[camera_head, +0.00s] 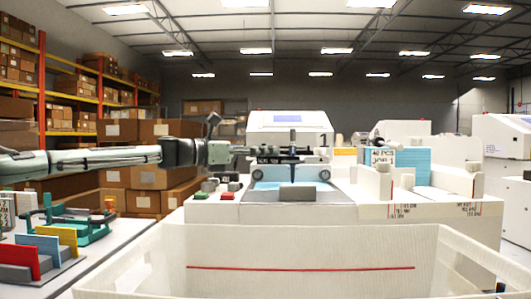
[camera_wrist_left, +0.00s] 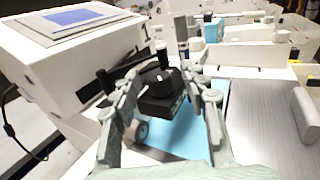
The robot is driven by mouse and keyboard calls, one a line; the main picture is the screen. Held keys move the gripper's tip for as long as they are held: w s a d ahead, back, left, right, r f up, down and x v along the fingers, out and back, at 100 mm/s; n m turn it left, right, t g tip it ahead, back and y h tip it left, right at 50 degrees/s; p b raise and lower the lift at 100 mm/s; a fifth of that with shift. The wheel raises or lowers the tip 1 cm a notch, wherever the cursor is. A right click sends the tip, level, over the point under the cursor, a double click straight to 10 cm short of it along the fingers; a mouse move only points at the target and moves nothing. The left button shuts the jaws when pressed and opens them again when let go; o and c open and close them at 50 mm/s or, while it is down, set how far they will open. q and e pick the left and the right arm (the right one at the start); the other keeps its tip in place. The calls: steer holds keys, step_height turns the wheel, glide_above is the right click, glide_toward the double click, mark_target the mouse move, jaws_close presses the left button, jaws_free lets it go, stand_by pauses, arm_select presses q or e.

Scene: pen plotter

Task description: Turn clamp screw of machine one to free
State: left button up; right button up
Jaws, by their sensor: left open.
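Machine one (camera_head: 290,122) is a white pen plotter with a screen on top and a "1" beside it. It also shows in the left wrist view (camera_wrist_left: 92,52). A black knob with a white mark, which looks like the clamp screw (camera_wrist_left: 155,82), sits on a black carriage block (camera_wrist_left: 160,105). My left gripper (camera_head: 246,150) reaches in from the left, level with the carriage. In the left wrist view its open fingers (camera_wrist_left: 160,77) stand either side of the knob, with visible gaps. I cannot tell whether the fingertips touch anything. My right gripper is out of view.
A white bin with a red line (camera_head: 300,245) stands in front. Green (camera_head: 201,196) and red (camera_head: 227,196) buttons are on the machine's table. A blue sheet (camera_wrist_left: 176,132) lies under the carriage.

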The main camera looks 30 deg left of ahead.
arm_select(q)
steer(key=shift+w+d, duration=0.15)
steer(key=shift+w, duration=0.15)
steer(key=shift+c, duration=0.5)
jaws_close()
